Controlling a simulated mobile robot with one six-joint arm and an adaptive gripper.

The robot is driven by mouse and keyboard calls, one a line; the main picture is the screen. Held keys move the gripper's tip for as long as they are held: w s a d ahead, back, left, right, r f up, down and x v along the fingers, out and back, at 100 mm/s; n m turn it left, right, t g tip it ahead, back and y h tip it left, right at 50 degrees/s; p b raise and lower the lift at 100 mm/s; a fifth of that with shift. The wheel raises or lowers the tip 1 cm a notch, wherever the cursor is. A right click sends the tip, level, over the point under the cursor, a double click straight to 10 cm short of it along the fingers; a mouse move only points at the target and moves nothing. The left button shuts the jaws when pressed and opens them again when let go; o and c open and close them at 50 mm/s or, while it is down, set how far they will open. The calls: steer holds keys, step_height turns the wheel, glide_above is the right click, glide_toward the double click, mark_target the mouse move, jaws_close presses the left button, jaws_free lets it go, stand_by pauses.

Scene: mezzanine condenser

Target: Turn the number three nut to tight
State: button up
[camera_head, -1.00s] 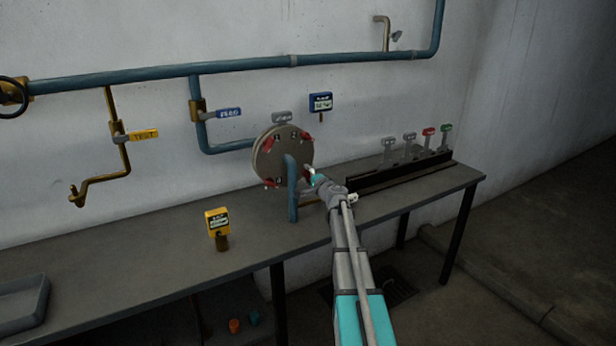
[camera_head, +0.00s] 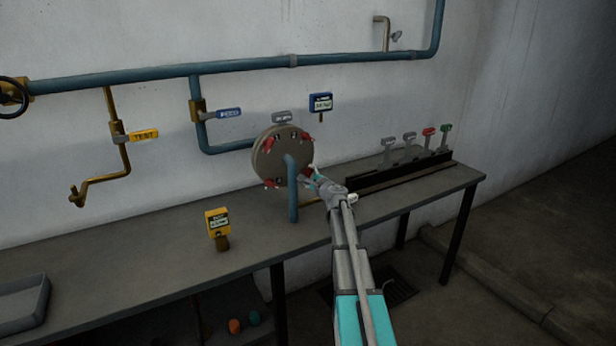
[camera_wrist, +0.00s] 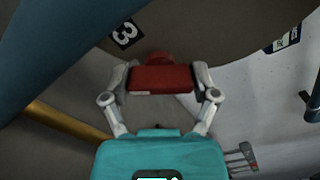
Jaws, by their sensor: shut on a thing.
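The round metal cover (camera_head: 270,155) stands upright at the back of the bench with red nuts around its face. In the wrist view, a plate marked 3 (camera_wrist: 125,34) sits on the cover just above and left of a red nut (camera_wrist: 160,79). My gripper (camera_wrist: 162,82) is shut on this red nut, one finger on each side of it.
A blue pipe (camera_head: 293,195) rises from the bench to the cover's front, just left of my gripper. A dark rack (camera_head: 405,172) with several tagged handles stands at right. A yellow tagged gauge (camera_head: 217,223) and a grey tray (camera_head: 22,302) are on the bench at left.

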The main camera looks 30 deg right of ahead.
stand_by(0.3)
steer(key=o, duration=1)
steer(key=shift+s, duration=0.15)
steer(key=s, duration=1.1)
steer(key=shift+s, duration=0.35)
